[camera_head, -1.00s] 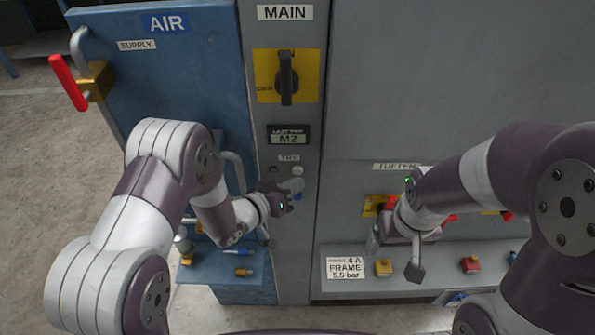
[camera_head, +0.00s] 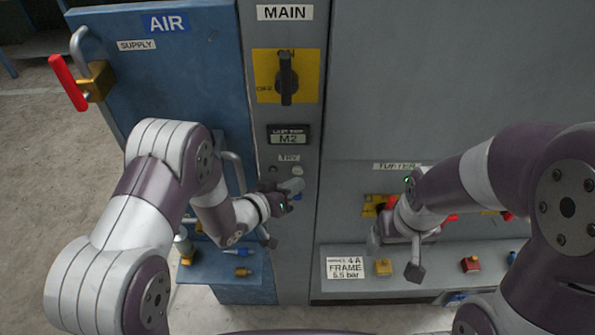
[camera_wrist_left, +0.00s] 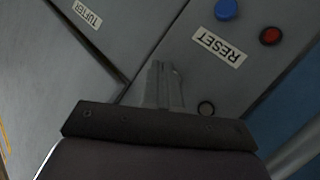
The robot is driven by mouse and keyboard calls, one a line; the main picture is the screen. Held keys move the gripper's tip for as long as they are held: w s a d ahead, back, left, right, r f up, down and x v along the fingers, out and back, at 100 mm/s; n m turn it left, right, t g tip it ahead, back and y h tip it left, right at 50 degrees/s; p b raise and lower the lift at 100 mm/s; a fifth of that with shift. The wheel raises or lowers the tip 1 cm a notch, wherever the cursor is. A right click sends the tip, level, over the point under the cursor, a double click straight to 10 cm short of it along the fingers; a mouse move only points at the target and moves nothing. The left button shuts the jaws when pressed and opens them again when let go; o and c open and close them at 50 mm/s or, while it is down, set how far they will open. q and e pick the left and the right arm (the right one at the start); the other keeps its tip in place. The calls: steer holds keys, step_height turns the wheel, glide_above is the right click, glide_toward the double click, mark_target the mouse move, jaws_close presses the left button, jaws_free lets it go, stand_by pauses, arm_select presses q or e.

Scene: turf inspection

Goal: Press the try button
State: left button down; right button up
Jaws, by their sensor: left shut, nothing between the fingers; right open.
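The TRY label (camera_head: 289,157) is on the grey column below the LAST TRIP M2 display (camera_head: 288,135). A pale round button (camera_head: 298,171) sits just under the label's right side, with a dark round fitting (camera_head: 273,170) to its left. My left gripper (camera_head: 294,186) is shut and empty, its tips just below the pale button in the head view; contact cannot be told. In the left wrist view the shut fingers (camera_wrist_left: 163,85) point at the panel, near a dark ring (camera_wrist_left: 206,108); no pale button shows there. My right gripper (camera_head: 396,258) is open and empty, at the right-hand bench.
A blue button (camera_wrist_left: 226,9) and a red button (camera_wrist_left: 270,36) are by the RESET label (camera_wrist_left: 217,46). A black rotary switch on a yellow plate (camera_head: 286,78) is above. The blue AIR cabinet (camera_head: 180,75) with a red-handled valve (camera_head: 68,84) stands left.

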arm_select(q)
steer(key=shift+w, duration=0.15)
steer(key=shift+w, duration=0.3)
steer(key=shift+w, duration=0.45)
stand_by(0.7)
steer(key=shift+s, duration=0.9)
steer(key=s, duration=0.5)
steer(key=shift+p, duration=0.35)
stand_by(0.6)
